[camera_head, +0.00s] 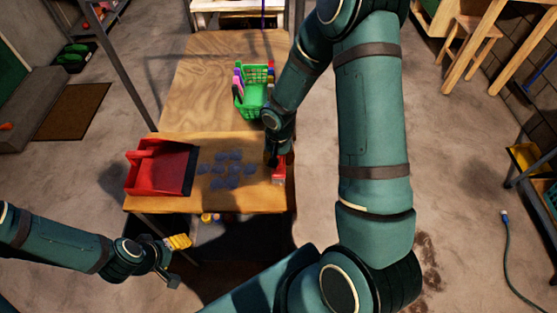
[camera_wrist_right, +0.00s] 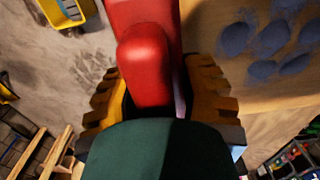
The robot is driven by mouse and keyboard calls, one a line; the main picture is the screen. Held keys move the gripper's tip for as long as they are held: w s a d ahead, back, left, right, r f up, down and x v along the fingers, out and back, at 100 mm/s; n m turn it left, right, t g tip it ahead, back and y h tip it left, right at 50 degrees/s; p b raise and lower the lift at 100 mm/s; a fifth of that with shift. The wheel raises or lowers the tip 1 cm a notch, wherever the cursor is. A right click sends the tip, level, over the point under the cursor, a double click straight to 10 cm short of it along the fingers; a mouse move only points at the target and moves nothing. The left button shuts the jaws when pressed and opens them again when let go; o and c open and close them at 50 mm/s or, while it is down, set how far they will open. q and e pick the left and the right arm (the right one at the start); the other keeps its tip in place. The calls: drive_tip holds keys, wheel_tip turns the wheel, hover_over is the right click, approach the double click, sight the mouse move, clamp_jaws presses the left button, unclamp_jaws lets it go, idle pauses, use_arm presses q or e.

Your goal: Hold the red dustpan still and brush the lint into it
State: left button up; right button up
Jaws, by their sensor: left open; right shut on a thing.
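The red dustpan (camera_head: 160,170) sits on the left part of the wooden table, its dark lip facing right toward the lint. Several blue-grey lint clumps (camera_head: 228,170) lie on the table just right of the lip; they also show in the right wrist view (camera_wrist_right: 270,38). My right gripper (camera_wrist_right: 155,85) is shut on a red brush (camera_wrist_right: 147,60). In the head view the brush (camera_head: 278,170) is at the table's right edge, right of the lint. My left gripper (camera_head: 175,262) is open and empty, below and in front of the table's front edge, apart from the dustpan.
A green basket (camera_head: 252,95) with colourful items stands farther back on the wooden table (camera_head: 200,75). Yellow items (camera_head: 210,217) show under the front edge. The tabletop left of the basket is clear. A cable (camera_head: 508,250) lies on the floor at right.

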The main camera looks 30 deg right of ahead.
wheel_tip(320, 180, up, 8)
drive_tip(key=shift+a+f+p, duration=0.1)
drive_tip(key=shift+f+p, duration=0.1)
drive_tip(key=shift+p, duration=0.3)
drive_tip(key=shift+w+a+r+p, duration=0.1)
drive_tip(key=shift+w+a+p, duration=0.25)
drive_tip(key=shift+a+p, duration=0.25)
drive_tip(key=shift+w+a+r+p, duration=0.1)
drive_tip(key=shift+w+a+p, duration=0.2)
drive_tip(key=shift+a+p, duration=0.25)
use_arm(q)
wheel_tip(320, 180, up, 4)
drive_tip(key=shift+s+r, duration=0.1)
drive_tip(key=shift+r, duration=0.15)
use_arm(e)
drive_tip(key=shift+w+a+f, duration=0.25)
drive_tip(key=shift+f, duration=0.1)
use_arm(q)
drive_tip(key=shift+a, duration=0.1)
drive_tip(key=shift+c, duration=0.8)
